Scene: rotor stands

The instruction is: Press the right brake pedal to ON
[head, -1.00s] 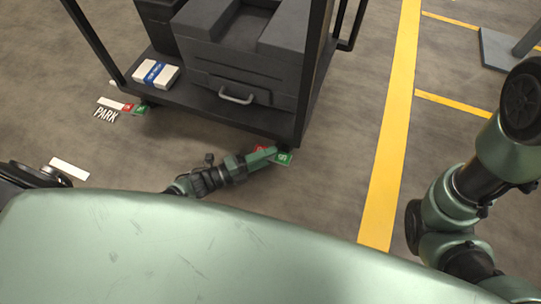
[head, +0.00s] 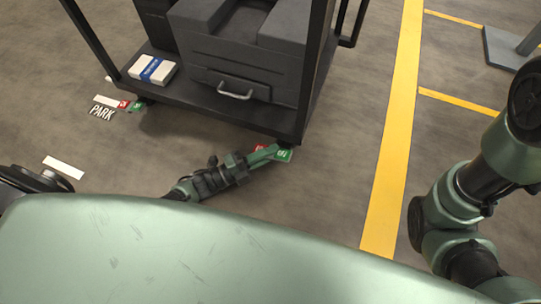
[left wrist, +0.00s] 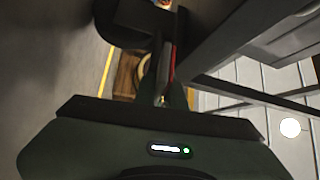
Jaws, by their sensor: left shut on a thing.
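The right brake pedal (head: 284,155) is at the near right foot of the dark cart (head: 205,106). Its green part with a white mark shows, and a red part (head: 259,148) is partly covered by my gripper. My left gripper (head: 268,152) reaches in low from the left, with its tips at the pedal. In the left wrist view its fingers (left wrist: 163,97) are close together, with a red strip (left wrist: 172,68) beside them. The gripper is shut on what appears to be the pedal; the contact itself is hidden. My right gripper is out of view.
A left pedal with red (head: 122,105) and green (head: 137,106) parts is at the cart's left foot, by the PARK floor marking (head: 102,112). A white box with a blue band (head: 152,70) lies on the cart's shelf. Open floor and a yellow line (head: 390,165) are to the right.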

